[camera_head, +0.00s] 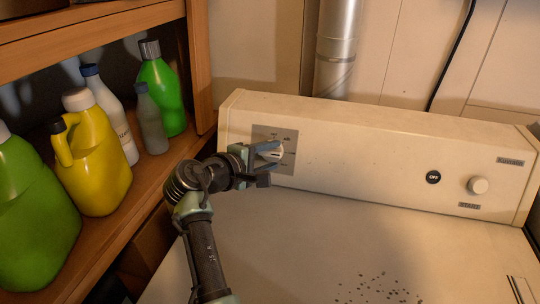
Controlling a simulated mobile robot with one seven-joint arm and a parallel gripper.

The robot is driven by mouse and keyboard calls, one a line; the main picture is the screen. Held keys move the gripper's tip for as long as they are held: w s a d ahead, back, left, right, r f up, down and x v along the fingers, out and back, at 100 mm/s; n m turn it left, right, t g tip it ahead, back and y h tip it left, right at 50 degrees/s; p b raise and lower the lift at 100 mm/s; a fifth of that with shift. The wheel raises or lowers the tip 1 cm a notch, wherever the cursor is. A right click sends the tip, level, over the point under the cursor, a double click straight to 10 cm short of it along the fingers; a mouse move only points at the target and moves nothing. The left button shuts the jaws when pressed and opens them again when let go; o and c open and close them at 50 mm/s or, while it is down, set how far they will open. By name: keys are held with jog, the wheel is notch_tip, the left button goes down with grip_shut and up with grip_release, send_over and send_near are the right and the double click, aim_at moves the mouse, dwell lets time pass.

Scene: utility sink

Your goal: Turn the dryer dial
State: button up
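The cream-coloured dryer (330,225) has a raised control panel (360,135) along its back. The dryer dial (272,154) is a pale knob on a grey square plate (290,158) at the panel's left end. My gripper (270,162) is at this dial, coming from the left and front. Its fingers are apart, one at the dial's upper side and one lower down. The gripper partly hides the dial and plate, and I cannot tell whether a finger touches the dial.
A second round knob (478,185) and a black "OFF" label (433,177) are on the panel's right. A wooden shelf (150,180) on the left holds several bottles, including a yellow jug (98,165). A metal duct (337,45) rises behind. The dryer top is clear apart from dark specks.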

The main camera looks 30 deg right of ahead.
jog(key=v, duration=1.3)
jog(key=shift+f, duration=0.1)
jog(key=a+r+m+t+y+p, duration=0.15)
jog(key=a+r+t, duration=0.25)
jog(key=r, duration=0.5)
jog(key=w+a+r+m+t+y+p, duration=0.1)
jog(key=a+r+t+y+p, duration=0.3)
jog(key=r, duration=0.5)
jog(key=a+r+m+t+y+p, duration=0.1)
jog(key=a+r+t, duration=0.3)
jog(key=r, duration=0.5)
jog(key=s+a+r+m+t+y+p, duration=0.1)
jog(key=s+a+r+t+y+p, duration=0.1)
jog(key=s+r+t, duration=0.3)
jog(key=s+a+r+m+t+y+p, duration=0.1)
jog(key=s+a+r+t+y, duration=0.3)
jog(key=s+r, duration=0.7)
notch_tip(320, 180, up, 4)
jog(key=shift+s+a+f+t+y+p, duration=0.15)
jog(key=shift+a+t+y+p, duration=0.3)
jog(key=shift+t, duration=0.45)
jog(key=shift+s, duration=0.15)
